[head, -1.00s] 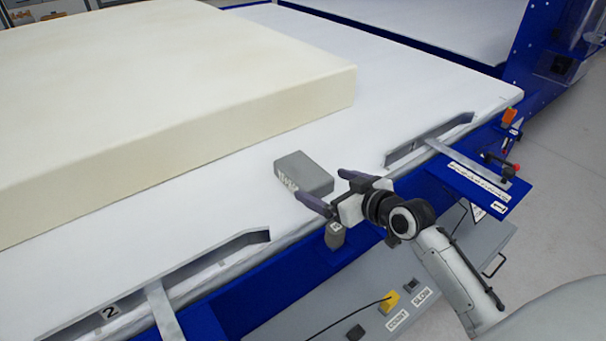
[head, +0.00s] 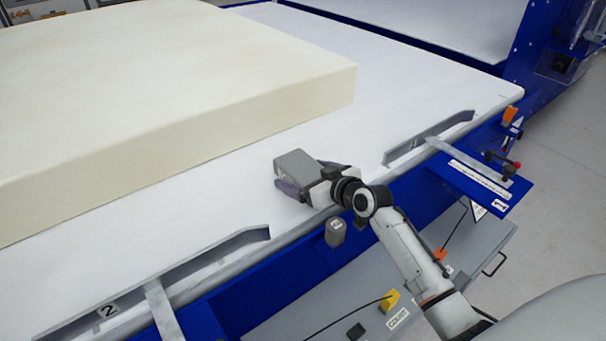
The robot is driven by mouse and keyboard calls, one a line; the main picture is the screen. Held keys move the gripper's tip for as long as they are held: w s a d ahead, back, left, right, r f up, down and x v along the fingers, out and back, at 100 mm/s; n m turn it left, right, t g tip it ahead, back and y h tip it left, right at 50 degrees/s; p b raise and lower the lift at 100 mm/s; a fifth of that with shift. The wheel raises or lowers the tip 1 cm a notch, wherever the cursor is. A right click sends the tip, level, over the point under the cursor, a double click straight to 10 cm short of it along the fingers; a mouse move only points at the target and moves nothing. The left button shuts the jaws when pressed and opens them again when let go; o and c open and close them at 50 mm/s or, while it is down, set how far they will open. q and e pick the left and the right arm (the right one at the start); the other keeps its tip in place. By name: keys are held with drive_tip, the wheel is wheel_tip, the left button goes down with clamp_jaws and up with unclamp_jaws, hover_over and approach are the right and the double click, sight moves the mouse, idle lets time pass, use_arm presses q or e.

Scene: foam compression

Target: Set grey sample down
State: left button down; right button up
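The grey sample (head: 295,163), a small box-shaped block, is at the white table top near its front edge, a short way from the large cream foam slab. My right gripper (head: 299,173) is around it, one dark finger along its near left side and the other along its right side. The fingers lie close against the block, but whether they press on it is not clear. Whether the block touches the table is hard to see. My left gripper is not in view.
The cream foam slab (head: 180,95) fills the left and back of the white table (head: 420,95). Grey metal guides stand along the front edge, left (head: 190,262) and right (head: 425,137). A small grey part (head: 335,232) is below the edge.

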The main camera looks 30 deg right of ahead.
sight(304, 168)
drive_tip(key=c, duration=1.2)
drive_tip(key=shift+o, duration=0.2)
drive_tip(key=shift+r, duration=0.1)
wheel_tip(304, 168, up, 8)
drive_tip(key=shift+r+p, duration=0.25)
drive_tip(key=shift+p, duration=0.35)
drive_tip(key=shift+r, duration=0.7)
drive_tip(key=s+a+r+n+g+y, duration=0.1)
drive_tip(key=s+a+n+g+y, duration=0.1)
drive_tip(key=s, duration=0.6)
drive_tip(key=s+a+r+n+g+y, duration=0.1)
drive_tip(key=s+a+n+y, duration=0.3)
drive_tip(key=s, duration=0.4)
drive_tip(key=s+a+r+n+g+y, duration=0.2)
drive_tip(key=s+a, duration=0.3)
drive_tip(key=s, duration=0.3)
drive_tip(key=shift+r+n+g+y, duration=0.3)
drive_tip(key=shift+r+n+y, duration=0.3)
drive_tip(key=shift+n, duration=0.1)
drive_tip(key=shift+w+r, duration=0.15)
drive_tip(key=shift+f, duration=0.2)
